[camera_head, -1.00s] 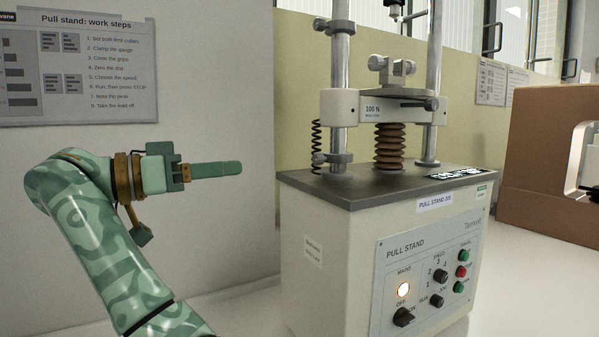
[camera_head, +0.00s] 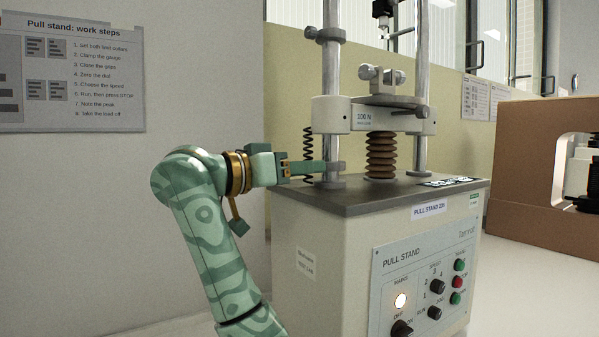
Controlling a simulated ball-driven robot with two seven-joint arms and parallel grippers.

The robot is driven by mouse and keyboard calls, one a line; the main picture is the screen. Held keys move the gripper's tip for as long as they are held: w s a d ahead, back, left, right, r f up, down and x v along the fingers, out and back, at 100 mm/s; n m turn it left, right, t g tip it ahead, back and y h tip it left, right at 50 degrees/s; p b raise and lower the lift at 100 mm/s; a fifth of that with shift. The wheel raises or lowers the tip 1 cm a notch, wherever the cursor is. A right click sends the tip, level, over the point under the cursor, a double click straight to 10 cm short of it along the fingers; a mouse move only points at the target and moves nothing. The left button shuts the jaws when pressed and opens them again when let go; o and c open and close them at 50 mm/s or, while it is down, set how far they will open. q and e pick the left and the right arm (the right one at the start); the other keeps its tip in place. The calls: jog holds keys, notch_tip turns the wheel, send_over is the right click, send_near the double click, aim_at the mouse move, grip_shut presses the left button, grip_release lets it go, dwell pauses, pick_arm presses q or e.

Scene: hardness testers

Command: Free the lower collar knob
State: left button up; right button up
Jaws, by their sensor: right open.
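The pull stand (camera_head: 345,260) has two upright steel columns. The lower collar (camera_head: 338,167) sits low on the left column, just above the dark top plate.
A black coiled cable (camera_head: 308,145) hangs just behind my fingers. The crosshead (camera_head: 357,114) spans the columns above them, with brown bellows (camera_head: 381,155) below it. A control panel (camera_head: 424,280) is on the front. A brown box (camera_head: 524,190) stands at right.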

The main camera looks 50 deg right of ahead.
jog(key=shift+c, duration=0.3)
grip_shut()
